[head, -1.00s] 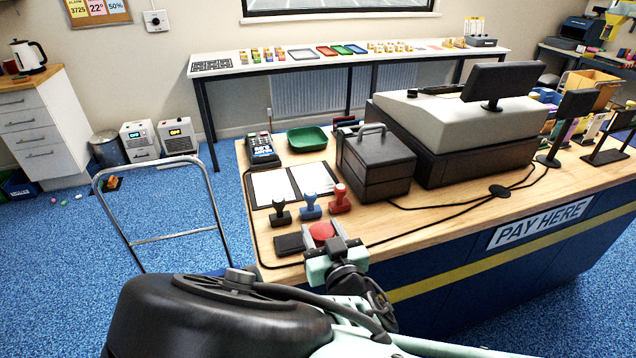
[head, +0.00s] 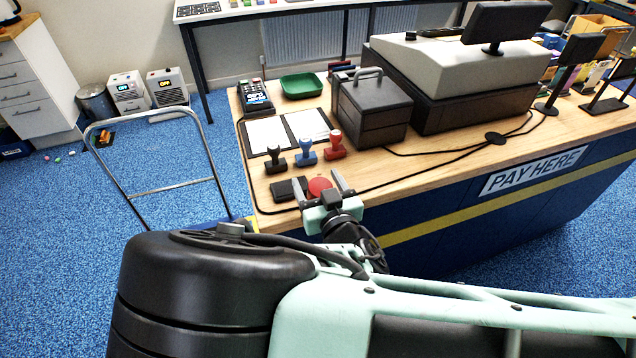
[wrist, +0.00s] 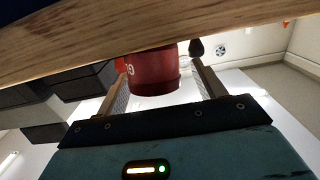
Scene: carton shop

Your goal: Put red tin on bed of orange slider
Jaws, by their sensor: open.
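The red tin (head: 319,187) stands near the front edge of the counter, beside a black pad. My gripper (head: 321,186) is at the tin with its jaws open. In the wrist view, the red tin (wrist: 153,74) is between the two fingers of my gripper (wrist: 158,62). A gap shows on the right side of the tin; on the left the finger is close, and I cannot tell whether it touches. I cannot pick out the orange slider in these frames.
Black, blue and red stamps (head: 306,152) stand just behind the tin. An open folder (head: 288,131), card terminal (head: 256,97), green tray (head: 301,86) and black box (head: 371,112) lie farther back. A cable crosses the counter. A trolley handle (head: 150,185) stands to the left.

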